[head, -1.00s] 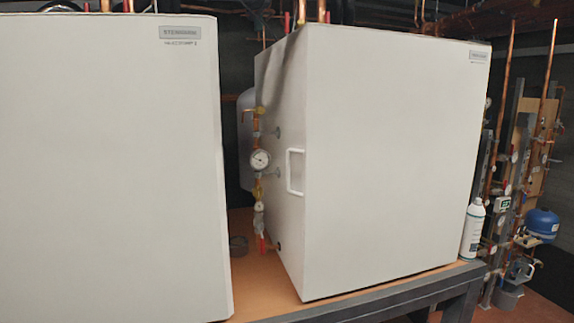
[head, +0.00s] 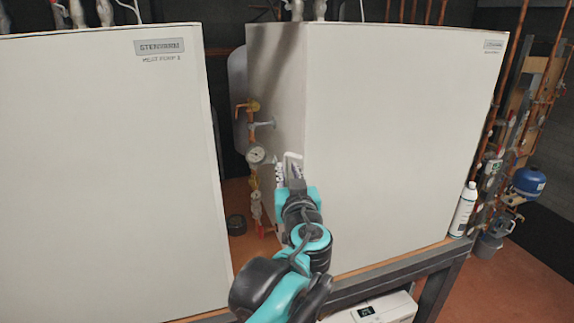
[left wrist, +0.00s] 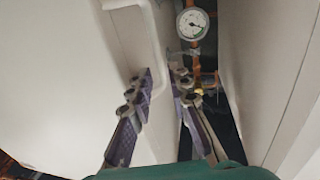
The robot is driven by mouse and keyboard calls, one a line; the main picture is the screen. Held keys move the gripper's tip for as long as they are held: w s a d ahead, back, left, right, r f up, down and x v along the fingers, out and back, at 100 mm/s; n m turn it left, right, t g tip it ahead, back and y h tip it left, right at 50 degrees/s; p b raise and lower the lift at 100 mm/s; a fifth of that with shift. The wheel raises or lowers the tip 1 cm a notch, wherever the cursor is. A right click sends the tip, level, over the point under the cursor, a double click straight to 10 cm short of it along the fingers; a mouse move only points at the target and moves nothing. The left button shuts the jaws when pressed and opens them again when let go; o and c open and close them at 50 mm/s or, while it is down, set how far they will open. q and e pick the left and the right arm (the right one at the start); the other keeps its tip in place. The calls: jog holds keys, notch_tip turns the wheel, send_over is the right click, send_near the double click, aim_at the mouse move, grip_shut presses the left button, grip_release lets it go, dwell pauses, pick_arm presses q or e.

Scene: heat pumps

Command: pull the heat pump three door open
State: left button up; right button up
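The right-hand white heat pump cabinet has a broad front door (head: 400,140), which looks shut. Its label is too small to read; the cabinet to its left is marked 2. A white bar handle (head: 292,158) sits at the door's left edge; it also shows in the left wrist view (left wrist: 154,35). My left gripper (head: 287,172) is at the handle, partly covering its lower part. In the left wrist view my left gripper (left wrist: 162,75) has its fingers apart, with the handle bar just ahead of the gap. Contact cannot be told. My right gripper is not in view.
The left cabinet (head: 110,180) stands close by, leaving a narrow gap. In that gap are copper pipes with a pressure gauge (head: 256,155), also in the left wrist view (left wrist: 193,23). A white bottle (head: 464,210) stands at the right cabinet's right side.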

pick_arm(q)
jog(key=shift+w+a, duration=0.2)
jog(key=shift+w, duration=0.85)
jog(key=shift+s, duration=0.1)
grip_shut()
jog(key=shift+s+d, duration=0.1)
jog(key=shift+s, duration=0.05)
